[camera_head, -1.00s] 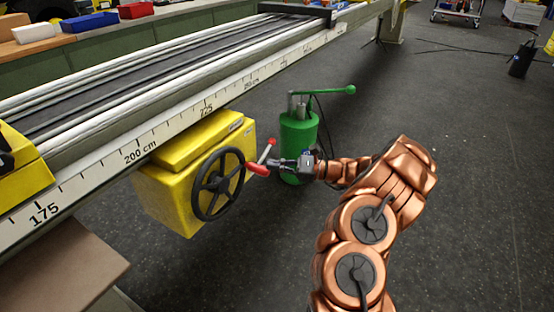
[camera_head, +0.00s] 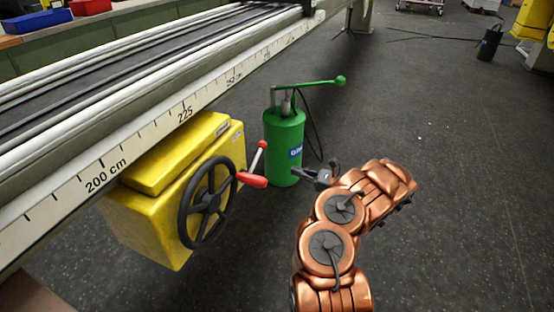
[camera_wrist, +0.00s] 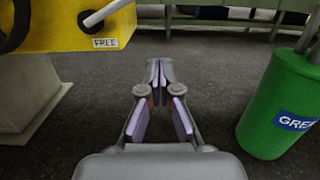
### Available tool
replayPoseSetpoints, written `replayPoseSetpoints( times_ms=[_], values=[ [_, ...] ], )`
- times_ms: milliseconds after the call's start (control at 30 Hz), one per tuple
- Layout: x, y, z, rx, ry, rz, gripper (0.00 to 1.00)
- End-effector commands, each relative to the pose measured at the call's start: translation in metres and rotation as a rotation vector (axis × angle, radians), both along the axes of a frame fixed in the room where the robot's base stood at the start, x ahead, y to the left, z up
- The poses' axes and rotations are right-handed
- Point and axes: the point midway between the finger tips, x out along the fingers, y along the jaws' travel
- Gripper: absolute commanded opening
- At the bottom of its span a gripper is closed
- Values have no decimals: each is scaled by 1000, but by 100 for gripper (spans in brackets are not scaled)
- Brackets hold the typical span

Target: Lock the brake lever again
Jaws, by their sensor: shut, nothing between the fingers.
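The brake lever (camera_head: 258,157) is a white rod with a red tip, rising tilted beside the yellow box (camera_head: 165,185). In the wrist view, the white rod (camera_wrist: 104,13) crosses the yellow face at the upper left, above a label reading "FREE" (camera_wrist: 105,43); its tip is out of that view. A thick red handle (camera_head: 251,180) sticks out by the black handwheel (camera_head: 207,203). My gripper (camera_head: 303,172) is to the right of the lever and red handle, apart from both. In the wrist view, its fingers (camera_wrist: 158,68) are closed together and empty.
A green pump cylinder (camera_head: 284,145) with a long handle (camera_head: 310,83) stands close behind my gripper; it is at the right in the wrist view (camera_wrist: 280,105). The scaled rail (camera_head: 140,148) runs above the yellow box. The floor (camera_head: 440,130) to the right is clear.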

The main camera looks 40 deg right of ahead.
Motion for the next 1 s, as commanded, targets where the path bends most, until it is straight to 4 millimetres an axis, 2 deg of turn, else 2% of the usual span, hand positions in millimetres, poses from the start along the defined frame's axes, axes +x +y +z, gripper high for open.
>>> replayPoseSetpoints(
  times_ms=[233,567,700,1000],
  values=[
    [36,29,2,2,0,19,0],
    [85,58,7,-1,0,18,0],
    [86,58,24,0,-5,14,0],
    [87,59,44,-1,-1,13,0]
  ],
)
